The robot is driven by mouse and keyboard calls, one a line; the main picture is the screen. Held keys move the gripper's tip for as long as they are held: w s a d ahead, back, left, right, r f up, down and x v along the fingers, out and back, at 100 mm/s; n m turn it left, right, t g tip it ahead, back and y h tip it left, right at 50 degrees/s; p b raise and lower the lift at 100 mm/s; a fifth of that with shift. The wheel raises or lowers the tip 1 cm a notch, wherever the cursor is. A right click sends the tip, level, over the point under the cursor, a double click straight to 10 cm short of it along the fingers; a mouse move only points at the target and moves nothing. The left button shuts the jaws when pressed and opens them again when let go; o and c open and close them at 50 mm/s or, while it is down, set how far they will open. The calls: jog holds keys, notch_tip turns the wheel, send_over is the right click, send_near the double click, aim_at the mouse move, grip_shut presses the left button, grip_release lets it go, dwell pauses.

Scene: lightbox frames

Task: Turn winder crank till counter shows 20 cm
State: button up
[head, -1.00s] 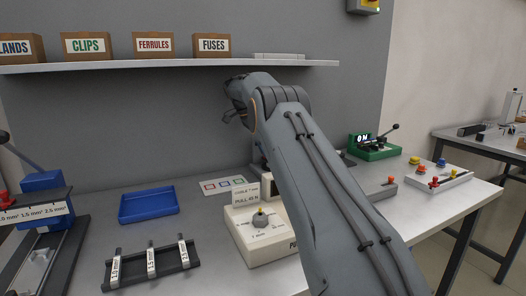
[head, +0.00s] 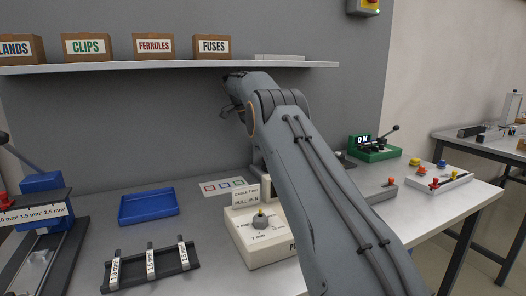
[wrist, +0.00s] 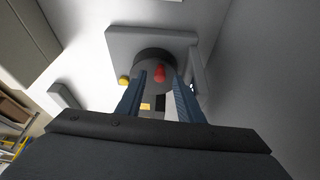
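In the wrist view, a grey device carries a dark round part (wrist: 152,57) with a red knob (wrist: 160,74). I cannot tell for sure that this is the winder crank. My gripper (wrist: 160,79) has two blue fingers standing apart, and the red knob shows between their tips with space on both sides. A small black-and-white patch shows beside the right finger, with no readable number. In the head view my arm rises across the middle and hides most of what is behind it. I cannot read a cable counter in either view.
A cream pull tester (head: 262,236) stands left of my arm. A blue tray (head: 149,206) and a dark rack (head: 150,265) lie on the bench. A green device (head: 374,148) and a switch panel (head: 440,181) stand at right. A shelf (head: 170,66) with labelled boxes runs above.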

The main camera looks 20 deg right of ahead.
jog(key=a+b, duration=0.1)
jog(key=a, duration=1.1)
jog(key=shift+w+a+r, duration=0.15)
jog(key=shift+w+r, duration=0.1)
jog(key=shift+r, duration=0.1)
